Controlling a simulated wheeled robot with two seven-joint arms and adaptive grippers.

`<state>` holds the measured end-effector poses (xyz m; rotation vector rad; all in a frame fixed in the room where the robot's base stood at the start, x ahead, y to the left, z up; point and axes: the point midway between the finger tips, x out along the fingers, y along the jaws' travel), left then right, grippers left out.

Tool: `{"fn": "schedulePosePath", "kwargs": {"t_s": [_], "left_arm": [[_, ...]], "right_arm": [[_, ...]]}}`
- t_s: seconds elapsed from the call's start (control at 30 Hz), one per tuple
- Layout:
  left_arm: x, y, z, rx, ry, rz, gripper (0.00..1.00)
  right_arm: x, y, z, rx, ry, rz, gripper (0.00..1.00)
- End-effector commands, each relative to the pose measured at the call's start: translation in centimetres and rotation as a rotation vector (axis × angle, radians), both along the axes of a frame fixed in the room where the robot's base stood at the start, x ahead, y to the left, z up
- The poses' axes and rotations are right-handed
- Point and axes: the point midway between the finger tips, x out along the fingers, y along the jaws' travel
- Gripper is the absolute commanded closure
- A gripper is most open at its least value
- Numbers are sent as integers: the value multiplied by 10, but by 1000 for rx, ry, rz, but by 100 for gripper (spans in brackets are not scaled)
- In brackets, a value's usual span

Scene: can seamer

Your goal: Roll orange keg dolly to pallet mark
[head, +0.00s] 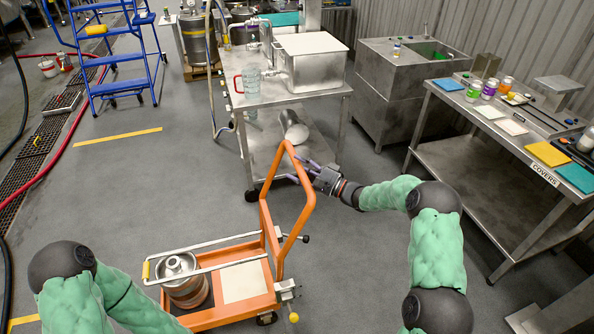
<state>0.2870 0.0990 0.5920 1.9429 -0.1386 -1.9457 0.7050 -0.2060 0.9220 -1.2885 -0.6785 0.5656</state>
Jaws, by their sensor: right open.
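The orange keg dolly (272,252) stands on the grey floor at the lower middle, its looped push handle upright on its right side. A small steel keg (186,284) and a pale flat panel (245,281) are on its deck. My right gripper (300,172) is open, its dark fingers beside the upper right of the handle loop; I cannot tell whether they touch it. My left arm enters at the lower left and its gripper is out of frame. A yellow floor stripe (118,136) lies at upper left; I cannot tell whether it is the pallet mark.
A steel table (262,100) on casters stands just beyond the dolly. A bench labelled COVERS (520,165) is at right. A blue step ladder (117,60), red hose (75,140) and floor grate (40,150) lie left. The floor left of the dolly is clear.

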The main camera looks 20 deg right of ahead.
Motion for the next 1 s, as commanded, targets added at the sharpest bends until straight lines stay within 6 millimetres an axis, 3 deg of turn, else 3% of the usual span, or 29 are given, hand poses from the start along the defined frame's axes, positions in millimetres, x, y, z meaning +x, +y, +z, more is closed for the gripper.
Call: {"fn": "schedulePosePath", "kwargs": {"t_s": [0.4, 0.6, 0.63, 0.87, 1.0], "left_arm": [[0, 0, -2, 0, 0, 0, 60], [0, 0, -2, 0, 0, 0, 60], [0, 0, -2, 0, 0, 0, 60], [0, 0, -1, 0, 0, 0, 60], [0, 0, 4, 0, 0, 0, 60]], "right_arm": [[5, 5, 1, -1, 1, 0, 41], [5, 5, 1, -1, 0, 0, 98], [5, 5, 1, -1, 0, 0, 100], [4, 9, 1, -1, 0, 1, 100], [4, 21, 2, -1, 0, 2, 100]]}}
